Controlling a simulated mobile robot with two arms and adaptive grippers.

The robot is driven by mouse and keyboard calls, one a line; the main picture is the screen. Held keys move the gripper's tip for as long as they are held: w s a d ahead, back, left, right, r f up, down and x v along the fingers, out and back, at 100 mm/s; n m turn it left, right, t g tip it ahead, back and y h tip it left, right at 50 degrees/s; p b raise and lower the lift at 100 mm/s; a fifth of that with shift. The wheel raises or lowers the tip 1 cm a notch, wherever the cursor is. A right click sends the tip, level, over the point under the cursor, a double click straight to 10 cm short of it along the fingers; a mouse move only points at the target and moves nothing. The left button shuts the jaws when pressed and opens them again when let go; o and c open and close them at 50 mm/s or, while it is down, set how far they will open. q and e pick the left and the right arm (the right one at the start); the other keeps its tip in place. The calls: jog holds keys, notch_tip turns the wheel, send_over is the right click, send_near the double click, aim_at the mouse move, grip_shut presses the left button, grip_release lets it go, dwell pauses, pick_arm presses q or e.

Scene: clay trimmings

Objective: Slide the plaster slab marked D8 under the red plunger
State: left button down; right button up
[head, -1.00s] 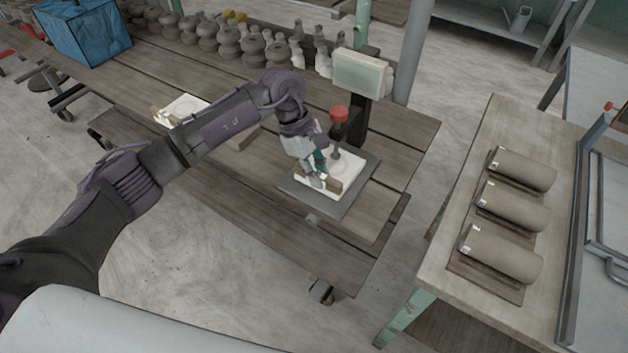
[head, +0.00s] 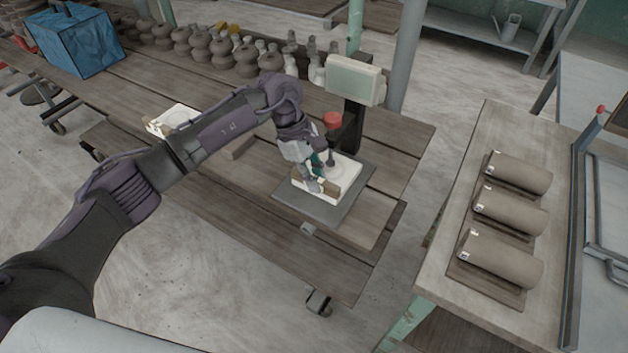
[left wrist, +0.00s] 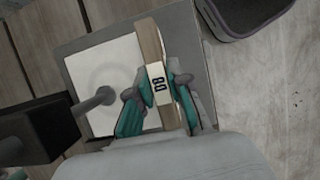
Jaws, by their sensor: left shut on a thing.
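The white plaster slab (head: 347,170) with a wooden edge strip lies on the dark grey base plate (head: 345,209) of the press. In the left wrist view the slab's (left wrist: 85,70) strip carries a white label (left wrist: 158,84) that reads D8, turned sideways. The red plunger (head: 333,120) stands above the slab, and its grey rod (left wrist: 101,97) reaches over the white face. I cannot tell whether it touches. My left gripper (head: 318,186) is shut on the slab's strip, with a teal finger (left wrist: 130,118) on one side. My right gripper is not in view.
A display box (head: 355,80) stands on a post behind the plunger. Another white slab (head: 160,126) lies farther left on the table. Brown and white clay pieces (head: 245,60) line the back. A side table (head: 430,270) at the right holds brown rolls (head: 510,215).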

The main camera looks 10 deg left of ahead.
pick_arm(q)
jog(key=shift+w+d, duration=0.1)
jog(key=shift+w, duration=0.05)
jog(key=c, duration=1)
grip_release()
